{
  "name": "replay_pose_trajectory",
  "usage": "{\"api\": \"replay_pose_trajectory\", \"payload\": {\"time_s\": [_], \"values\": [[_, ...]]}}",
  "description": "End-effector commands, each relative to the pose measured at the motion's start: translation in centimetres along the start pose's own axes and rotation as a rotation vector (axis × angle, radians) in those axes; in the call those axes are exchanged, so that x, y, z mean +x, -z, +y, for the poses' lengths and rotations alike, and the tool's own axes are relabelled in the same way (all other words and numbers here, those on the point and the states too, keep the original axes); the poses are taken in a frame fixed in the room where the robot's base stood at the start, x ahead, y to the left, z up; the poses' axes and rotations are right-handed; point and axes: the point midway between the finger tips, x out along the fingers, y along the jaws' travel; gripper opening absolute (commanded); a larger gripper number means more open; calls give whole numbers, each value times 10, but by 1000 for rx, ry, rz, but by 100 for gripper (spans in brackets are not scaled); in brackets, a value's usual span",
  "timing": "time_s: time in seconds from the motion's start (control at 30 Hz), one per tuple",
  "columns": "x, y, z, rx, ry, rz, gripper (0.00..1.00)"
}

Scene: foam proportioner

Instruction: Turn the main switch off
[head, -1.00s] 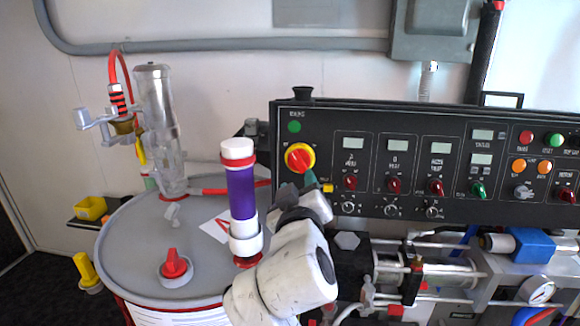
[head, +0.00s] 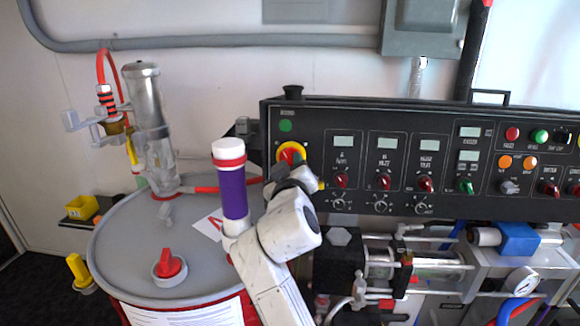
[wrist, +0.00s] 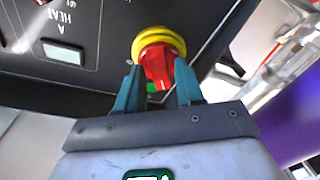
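The main switch (head: 291,152) is a red knob on a yellow ring at the left end of the black control panel. A green light sits above it. My gripper (head: 296,170) is right in front of it and hides its lower part in the head view. In the wrist view, the red knob (wrist: 155,67) lies between the tips of my two teal fingers (wrist: 157,85), one on each side. The fingers stand apart; whether they touch the knob is unclear.
The panel (head: 360,115) carries several other knobs, buttons and displays to the right. A purple cylinder (head: 235,195) with a white cap stands on the grey drum (head: 125,235), close to the left of my arm. Pipes and a gauge (head: 521,281) lie below the panel.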

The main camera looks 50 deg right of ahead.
Motion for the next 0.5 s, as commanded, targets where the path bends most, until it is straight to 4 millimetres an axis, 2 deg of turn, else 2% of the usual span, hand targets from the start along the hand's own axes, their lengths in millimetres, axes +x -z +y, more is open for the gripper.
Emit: {"api": "replay_pose_trajectory", "payload": {"time_s": [0.07,0.37,0.5], "values": [[0,0,0,0,0,0,29],[0,0,0,0,0,0,0],[0,0,0,-1,1,0,0]]}}
